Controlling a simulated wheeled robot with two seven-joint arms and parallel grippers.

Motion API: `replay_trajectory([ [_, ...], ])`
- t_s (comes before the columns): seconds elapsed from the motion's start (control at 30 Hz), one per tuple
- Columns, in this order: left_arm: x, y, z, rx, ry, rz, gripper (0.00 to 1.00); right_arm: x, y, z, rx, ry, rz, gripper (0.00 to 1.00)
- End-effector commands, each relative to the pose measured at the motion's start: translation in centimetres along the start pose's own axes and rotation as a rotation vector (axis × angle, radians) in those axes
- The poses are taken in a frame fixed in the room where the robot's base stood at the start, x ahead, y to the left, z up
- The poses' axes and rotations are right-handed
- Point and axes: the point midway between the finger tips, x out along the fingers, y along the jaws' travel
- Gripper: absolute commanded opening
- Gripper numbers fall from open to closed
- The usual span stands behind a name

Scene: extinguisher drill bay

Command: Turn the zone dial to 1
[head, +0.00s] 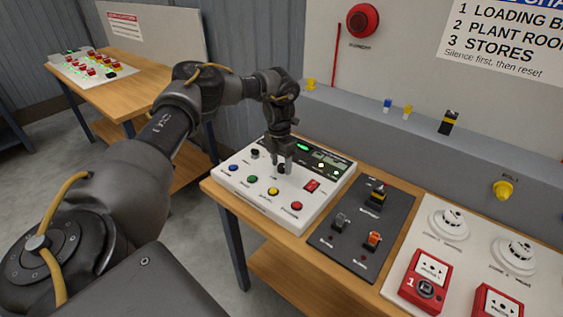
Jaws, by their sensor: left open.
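The white control panel (318,203) lies on the wooden bench. It has a black knob (255,153) at its upper left and a second small black knob (281,168) close to the middle. The labels are too small to read, so I cannot tell which knob is the zone dial or where it points. My left gripper (282,168) is over the middle of the panel, fingers pointing down, open. Its fingers are at the second knob, one on either side as far as I can see; contact is unclear. My right gripper is not in view.
A second bench (115,90) stands at the back left.

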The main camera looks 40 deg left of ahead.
Motion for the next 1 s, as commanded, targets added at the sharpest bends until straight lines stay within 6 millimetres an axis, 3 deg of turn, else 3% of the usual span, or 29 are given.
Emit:
replay_trajectory([
  [0.27,0.18,0.01,0.0,0.0,0.0,0.001,0.53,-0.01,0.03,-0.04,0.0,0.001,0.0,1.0],
  [0.6,0.16,0.01,-0.01,0.0,0.0,0.0,0.1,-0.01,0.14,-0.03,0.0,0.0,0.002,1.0],
  [1.0,0.02,-0.04,-0.03,-0.078,-0.004,-0.001,0.09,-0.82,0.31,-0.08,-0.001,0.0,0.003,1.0],
])
